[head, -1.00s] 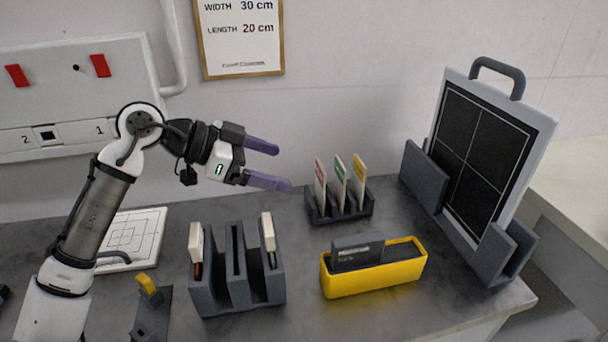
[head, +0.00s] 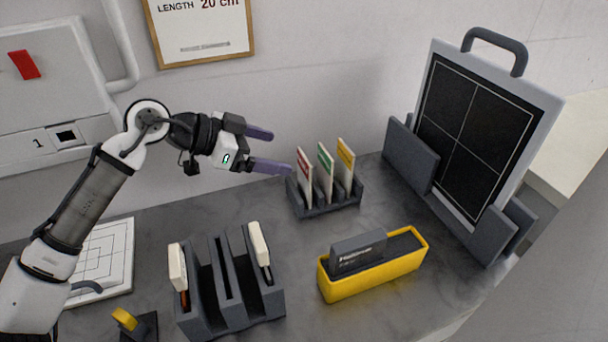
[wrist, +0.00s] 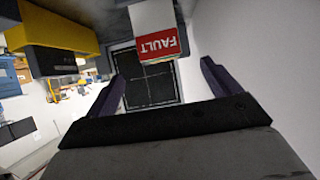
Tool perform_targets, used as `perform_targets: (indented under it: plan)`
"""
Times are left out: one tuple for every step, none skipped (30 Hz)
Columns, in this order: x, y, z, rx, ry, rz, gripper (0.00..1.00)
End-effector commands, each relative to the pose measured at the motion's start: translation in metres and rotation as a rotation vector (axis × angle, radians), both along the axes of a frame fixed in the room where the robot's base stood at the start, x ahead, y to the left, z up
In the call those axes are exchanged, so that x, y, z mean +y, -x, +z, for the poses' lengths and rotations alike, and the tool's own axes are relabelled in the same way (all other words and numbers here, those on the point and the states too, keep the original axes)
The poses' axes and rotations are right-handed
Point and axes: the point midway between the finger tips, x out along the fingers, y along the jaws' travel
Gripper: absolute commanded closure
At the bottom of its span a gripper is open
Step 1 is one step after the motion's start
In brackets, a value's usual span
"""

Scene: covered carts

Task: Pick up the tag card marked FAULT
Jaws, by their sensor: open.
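The FAULT tag card is white with a red band. It stands leftmost in a dark slotted rack (head: 330,206) in the head view, where this red-topped card (head: 305,180) is too small to read. In the wrist view the FAULT card (wrist: 158,45) reads upside down, ahead of the fingers and roughly between them. My gripper (head: 281,152) is open and empty, with purple fingers pointing right, just left of the card. Its fingers also show in the wrist view (wrist: 162,72). I see no contact with the card.
A green-topped card (head: 324,172) and a yellow-topped card (head: 345,168) stand close to the right in the rack. A yellow bin (head: 375,281) and a grey slotted holder (head: 232,300) stand in front. A framed black panel (head: 474,130) stands at right; the wall is behind.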

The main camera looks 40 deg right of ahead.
Motion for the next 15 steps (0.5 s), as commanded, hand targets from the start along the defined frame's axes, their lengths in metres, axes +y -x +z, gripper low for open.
perform_targets:
  plan:
    - [-0.003,0.001,-0.002,0.0,-0.002,-0.001,0.11]
    - [-0.004,0.001,-0.002,-0.001,-0.002,0.0,0.11]
    - [-0.006,0.002,-0.003,-0.001,-0.001,0.0,0.11]
    - [-0.007,0.002,-0.003,-0.001,-0.001,0.0,0.11]
    - [-0.009,0.002,-0.004,-0.001,-0.002,0.0,0.11]
    - [-0.012,0.004,-0.005,0.0,-0.003,-0.001,0.11]
    - [-0.015,0.004,-0.006,-0.001,-0.003,0.0,0.11]
    - [-0.018,0.005,-0.008,0.0,-0.004,0.0,0.11]
    - [-0.022,0.007,-0.009,0.001,-0.005,-0.001,0.11]
    - [-0.026,0.008,-0.011,0.0,-0.004,-0.002,0.11]
    - [-0.029,0.009,-0.013,0.0,-0.005,-0.002,0.11]
    - [-0.033,0.01,-0.016,-0.002,-0.005,-0.001,0.11]
    - [-0.038,0.011,-0.019,0.0,-0.004,-0.002,0.11]
    - [-0.041,0.012,-0.021,0.0,-0.003,-0.002,0.11]
    - [-0.044,0.013,-0.023,0.0,-0.002,-0.001,0.11]
